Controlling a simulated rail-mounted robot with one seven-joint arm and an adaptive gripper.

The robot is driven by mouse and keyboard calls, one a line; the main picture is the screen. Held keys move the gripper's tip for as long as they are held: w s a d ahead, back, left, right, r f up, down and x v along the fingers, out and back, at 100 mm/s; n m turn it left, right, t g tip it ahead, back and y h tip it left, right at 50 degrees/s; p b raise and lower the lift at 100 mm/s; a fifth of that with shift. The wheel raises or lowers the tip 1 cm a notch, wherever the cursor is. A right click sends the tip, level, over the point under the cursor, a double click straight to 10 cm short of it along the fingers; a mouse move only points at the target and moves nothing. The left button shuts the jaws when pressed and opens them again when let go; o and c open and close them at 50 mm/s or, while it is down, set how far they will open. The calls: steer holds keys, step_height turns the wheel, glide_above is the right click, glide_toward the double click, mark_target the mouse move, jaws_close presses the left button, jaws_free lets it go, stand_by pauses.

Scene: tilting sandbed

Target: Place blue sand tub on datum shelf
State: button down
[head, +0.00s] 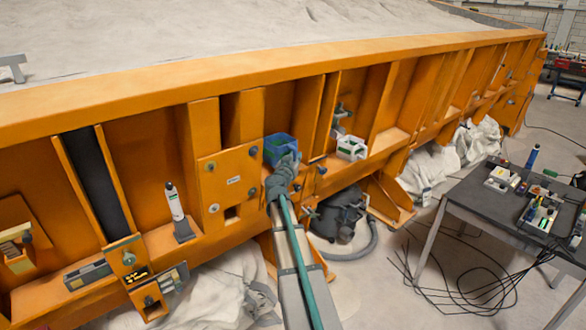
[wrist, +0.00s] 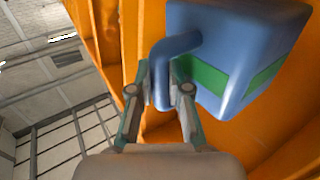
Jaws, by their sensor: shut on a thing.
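The blue sand tub (head: 280,147) is at the orange side of the sandbed in the head view, in front of a recessed bay. In the wrist view the tub (wrist: 235,45) fills the upper right, tilted, with a green band on its side. My gripper (head: 287,166) is just below it, and its fingers (wrist: 161,80) are shut on the tub's blue handle. Whether the tub touches the orange structure is hidden. An orange ledge (head: 388,140) runs along the bays to the right; I cannot tell which part is the datum shelf.
A white tub with green (head: 351,148) sits on the ledge right of the blue tub. A white bottle (head: 174,203) stands at left. Upright orange ribs and a plate (head: 228,182) flank the bay. A dark table (head: 505,205) with equipment stands at right; a vacuum (head: 340,213) is below.

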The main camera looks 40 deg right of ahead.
steer(key=shift+w+d+f, duration=0.1)
steer(key=shift+w+f, duration=0.45)
steer(key=shift+f, duration=0.05)
steer(key=shift+w+f, duration=0.2)
steer(key=shift+f, duration=1.6)
steer(key=c, duration=1.1)
jaws_free()
steer(key=shift+f, duration=0.1)
